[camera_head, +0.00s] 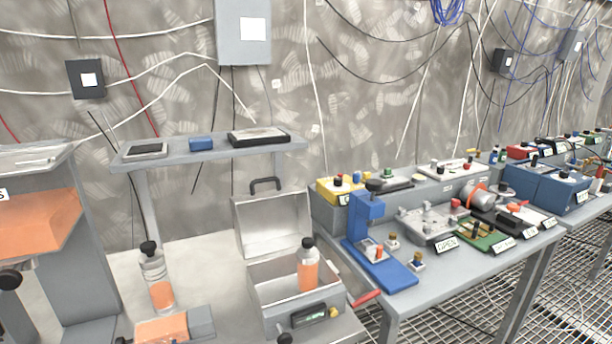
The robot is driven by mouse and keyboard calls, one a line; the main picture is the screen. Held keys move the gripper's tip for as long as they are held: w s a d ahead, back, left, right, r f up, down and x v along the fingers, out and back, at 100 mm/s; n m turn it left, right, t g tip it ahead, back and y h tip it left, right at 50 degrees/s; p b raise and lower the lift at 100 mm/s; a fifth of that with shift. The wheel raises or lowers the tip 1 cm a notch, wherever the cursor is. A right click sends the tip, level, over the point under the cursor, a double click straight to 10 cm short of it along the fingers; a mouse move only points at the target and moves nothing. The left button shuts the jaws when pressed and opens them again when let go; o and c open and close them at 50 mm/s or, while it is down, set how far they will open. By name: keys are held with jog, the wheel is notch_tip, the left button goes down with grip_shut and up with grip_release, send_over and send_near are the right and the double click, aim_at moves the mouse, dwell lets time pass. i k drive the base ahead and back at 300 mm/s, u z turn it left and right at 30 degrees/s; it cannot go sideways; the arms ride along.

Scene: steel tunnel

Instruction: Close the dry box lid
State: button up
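The dry box (297,293) is a grey metal case on the light bench at the lower middle. Its lid (272,224) stands open, raised at the back, with a black handle (265,184) on its top edge. A bottle with orange contents and a dark cap (308,266) stands upright inside the box at the right. The front of the box carries a small dark panel with a green display (317,315) and a yellow knob. My gripper is not in view.
Another bottle with orange contents (159,277) stands left of the box, behind an orange and grey block (174,327). A grey shelf (208,149) stands behind the lid. A crowded workbench with a blue press (368,235) is on the right. A red-handled tool (365,298) lies close to the box's right side.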

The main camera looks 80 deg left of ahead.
aim_at(270, 221)
jog(key=u, duration=0.4)
jog(key=i, duration=0.95)
jog(key=u, duration=1.3)
jog(key=i, duration=0.6)
jog(key=u, duration=0.55)
